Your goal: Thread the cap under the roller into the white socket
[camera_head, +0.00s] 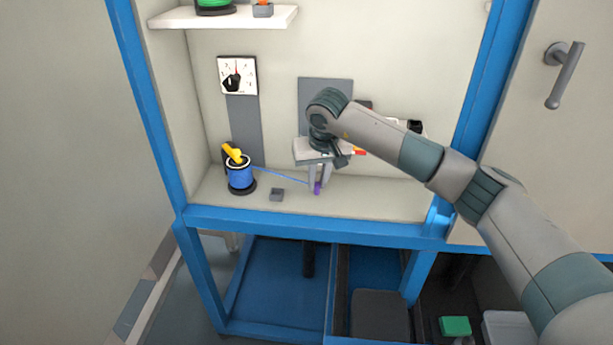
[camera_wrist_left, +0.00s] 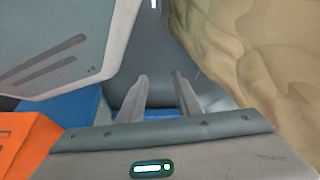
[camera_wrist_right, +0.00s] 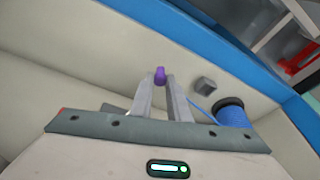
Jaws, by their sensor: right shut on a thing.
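My right gripper (camera_head: 318,185) is low over the bench, shut on a small purple cap (camera_wrist_right: 160,72). The cap also shows at the fingertips in the head view (camera_head: 317,188). A thin blue cable (camera_head: 280,174) runs from the cap left to a blue spool (camera_head: 240,175), also at the right in the right wrist view (camera_wrist_right: 231,114). My left gripper (camera_wrist_left: 160,76) shows only in its wrist view, fingers apart with nothing between them. The roller and the white socket cannot be clearly made out; my right arm hides part of the back panel.
A small grey block (camera_head: 277,195) sits on the bench between spool and gripper. A dial (camera_head: 237,76) is on the back wall. A white part with a black piece (camera_head: 414,126) shows behind my right arm. A blue frame bar (camera_head: 300,226) edges the bench. A shelf (camera_head: 225,18) hangs above.

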